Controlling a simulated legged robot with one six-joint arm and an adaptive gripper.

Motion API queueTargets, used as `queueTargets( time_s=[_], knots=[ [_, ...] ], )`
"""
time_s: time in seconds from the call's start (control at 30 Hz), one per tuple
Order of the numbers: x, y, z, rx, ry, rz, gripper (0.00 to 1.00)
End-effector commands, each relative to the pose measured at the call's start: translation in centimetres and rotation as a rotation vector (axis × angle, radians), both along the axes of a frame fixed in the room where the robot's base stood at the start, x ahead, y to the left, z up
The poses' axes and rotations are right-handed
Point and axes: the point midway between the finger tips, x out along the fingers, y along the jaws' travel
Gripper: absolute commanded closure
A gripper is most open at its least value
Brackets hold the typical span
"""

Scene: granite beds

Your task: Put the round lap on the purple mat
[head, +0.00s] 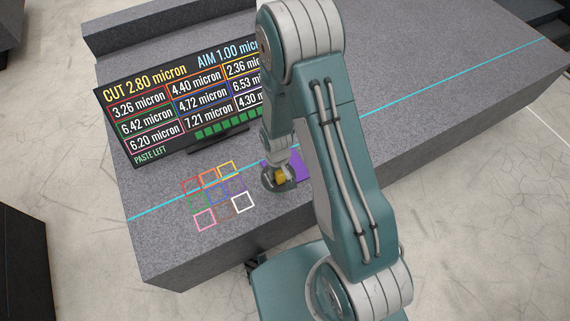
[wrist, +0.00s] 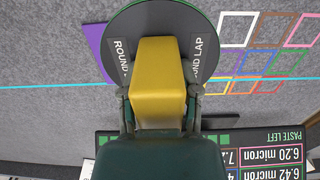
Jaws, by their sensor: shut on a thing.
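The round lap is a dark disc with a green rim and "ROUND LAP" lettering (wrist: 207,32); a yellow block handle rises from it. My gripper (wrist: 158,95) is shut on the yellow handle, one finger on each side. In the head view the lap (head: 268,183) is low over the granite bed, partly hidden by my gripper. The purple mat (head: 299,165) shows just right of the lap, partly hidden by my arm. In the wrist view a corner of the mat (wrist: 96,42) shows left of the disc. I cannot tell whether the lap touches anything below.
A grid of coloured square outlines (head: 216,194) lies on the granite bed (head: 175,250), left of the lap. A black screen (head: 180,105) with micron readings stands behind. A cyan line (head: 425,88) runs along the bed. The bed is clear on the right.

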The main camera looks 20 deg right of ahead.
Motion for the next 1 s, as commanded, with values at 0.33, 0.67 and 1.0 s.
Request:
queueTargets(
  time_s=[0.33, 0.67, 1.0],
  knots=[
    [5.2, -2.8, -3.6, 0.003, 0.001, -0.004, 1.00],
    [7.8, -3.7, -7.0, 0.000, -0.001, -0.002, 1.00],
    [8.3, -4.2, -10.1, 0.003, 0.002, -0.002, 1.00]
  ],
)
